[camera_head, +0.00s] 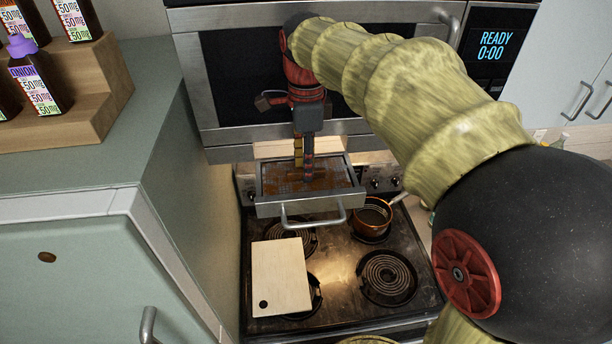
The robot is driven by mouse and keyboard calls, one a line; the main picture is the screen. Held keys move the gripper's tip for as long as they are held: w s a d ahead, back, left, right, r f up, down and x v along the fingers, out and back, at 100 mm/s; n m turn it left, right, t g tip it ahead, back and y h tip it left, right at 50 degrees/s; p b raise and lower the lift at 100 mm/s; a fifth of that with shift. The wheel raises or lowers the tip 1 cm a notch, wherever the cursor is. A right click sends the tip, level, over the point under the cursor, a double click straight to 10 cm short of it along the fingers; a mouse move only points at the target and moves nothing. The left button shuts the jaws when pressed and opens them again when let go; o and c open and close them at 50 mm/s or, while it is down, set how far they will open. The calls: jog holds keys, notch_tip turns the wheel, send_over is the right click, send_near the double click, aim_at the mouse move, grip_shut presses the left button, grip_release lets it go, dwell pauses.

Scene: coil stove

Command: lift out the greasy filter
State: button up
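The greasy filter (333,177) is a grey mesh panel with brown stains. It lies in a shallow metal tray (310,204) that sticks out below the microwave, above the stove, with a bar handle on its front. My gripper (304,176) points down over the tray from above, its fingertips at the filter's middle. The fingers look close together from this angle. I cannot tell whether they grip the filter or only reach down to it. The fingers hide part of the mesh.
A microwave (222,90) hangs close behind my gripper. Below are the coil stove (340,265), a copper pot (372,218) and a pale cutting board (280,275). A green counter (90,125) with bottles on a wooden stepped rack (80,90) stands left.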

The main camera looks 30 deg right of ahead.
jog(key=shift+f, duration=0.55)
jog(key=shift+c, duration=0.5)
grip_shut()
